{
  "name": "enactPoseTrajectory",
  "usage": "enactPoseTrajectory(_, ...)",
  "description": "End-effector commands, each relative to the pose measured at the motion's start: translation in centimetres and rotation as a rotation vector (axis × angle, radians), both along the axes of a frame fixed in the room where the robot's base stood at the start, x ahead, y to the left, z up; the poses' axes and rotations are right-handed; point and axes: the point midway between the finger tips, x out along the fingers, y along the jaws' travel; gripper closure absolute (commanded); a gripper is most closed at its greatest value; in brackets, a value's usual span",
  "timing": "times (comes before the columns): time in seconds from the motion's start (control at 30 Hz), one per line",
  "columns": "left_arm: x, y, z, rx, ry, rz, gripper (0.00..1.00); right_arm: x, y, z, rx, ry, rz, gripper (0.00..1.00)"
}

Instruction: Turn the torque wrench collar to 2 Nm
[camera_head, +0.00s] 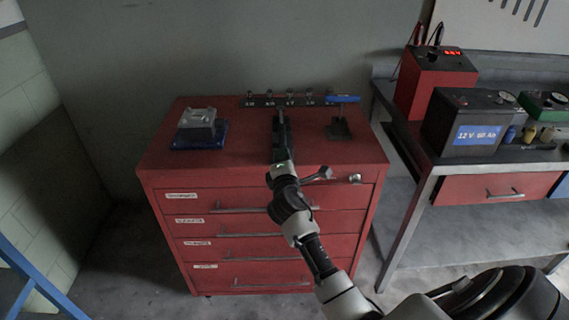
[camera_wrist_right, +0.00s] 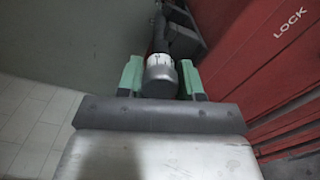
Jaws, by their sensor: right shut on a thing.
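The torque wrench (camera_head: 281,135) is a dark bar that runs over the front edge of the red cabinet's top toward me. In the right wrist view its round dark grey end, the collar (camera_wrist_right: 160,82), sits below a white band (camera_wrist_right: 160,60) with dark marks that are too small to read. My right gripper (camera_head: 281,167) is at the near end of the wrench. In the wrist view its green fingertips (camera_wrist_right: 161,77) stand on both sides of the collar, shut on it. My left gripper is not in view.
The red cabinet (camera_head: 355,148) has several labelled drawers. A socket rack (camera_head: 263,101), a blue tool (camera_head: 343,99) on a stand, and a grey block (camera_head: 197,119) on a blue base stand on top. A workbench (camera_head: 415,187) with a battery (camera_head: 462,115) is at right. LOCK shows on red metal.

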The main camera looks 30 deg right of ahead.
Motion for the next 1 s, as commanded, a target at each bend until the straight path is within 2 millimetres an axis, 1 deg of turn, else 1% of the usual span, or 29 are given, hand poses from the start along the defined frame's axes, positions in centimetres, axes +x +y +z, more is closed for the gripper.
enactPoseTrajectory(0.2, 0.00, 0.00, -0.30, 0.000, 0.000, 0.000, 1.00, -0.01, 0.04, -0.18, 0.043, -0.022, 0.000, 0.88)
enactPoseTrajectory(0.63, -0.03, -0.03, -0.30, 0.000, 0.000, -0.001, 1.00, -0.01, 0.04, -0.17, 0.050, -0.026, 0.001, 0.88)
enactPoseTrajectory(0.67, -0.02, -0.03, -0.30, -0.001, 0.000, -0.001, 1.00, -0.01, 0.05, -0.18, 0.050, -0.026, 0.001, 0.63)
enactPoseTrajectory(0.8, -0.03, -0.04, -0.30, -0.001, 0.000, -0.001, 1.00, -0.01, 0.04, -0.14, 0.049, -0.027, 0.000, 0.41)
enactPoseTrajectory(0.83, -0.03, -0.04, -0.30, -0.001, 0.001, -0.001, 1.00, -0.01, 0.04, -0.12, 0.048, -0.027, 0.000, 0.39)
enactPoseTrajectory(1.0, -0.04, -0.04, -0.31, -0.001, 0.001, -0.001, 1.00, 0.00, 0.01, -0.07, 0.048, -0.028, 0.001, 0.39)
